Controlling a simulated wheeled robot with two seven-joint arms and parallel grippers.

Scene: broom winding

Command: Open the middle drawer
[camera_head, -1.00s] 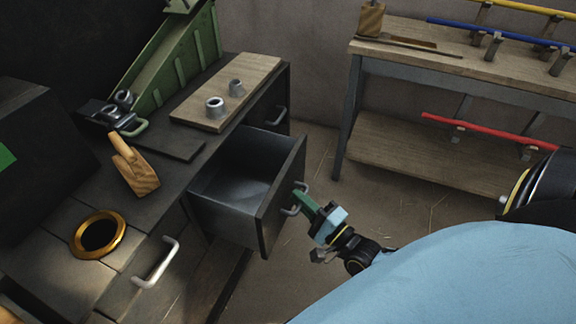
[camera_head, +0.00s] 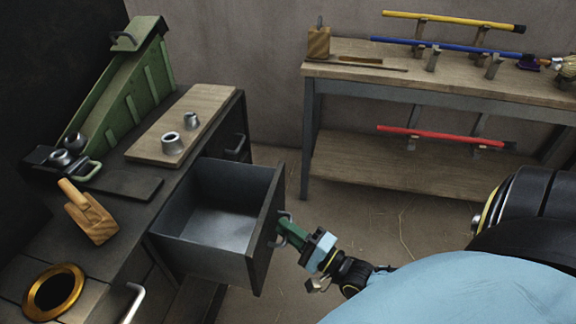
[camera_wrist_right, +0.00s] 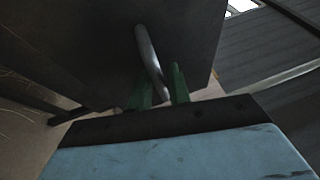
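The middle drawer (camera_head: 208,258) of the dark workbench (camera_head: 128,250) stands well out, and its empty grey inside shows. Its metal handle (camera_head: 284,216) is on the front panel and also shows in the right wrist view (camera_wrist_right: 148,52). My right gripper (camera_head: 290,234) is at this handle. In the right wrist view its two green fingers (camera_wrist_right: 160,90) stand close together on either side of the handle bar, so it looks shut on it. Fingertip contact is partly hidden. My left gripper is not in view.
A table (camera_head: 440,78) with coloured poles stands at the back right. The floor (camera_head: 370,225) between is clear.

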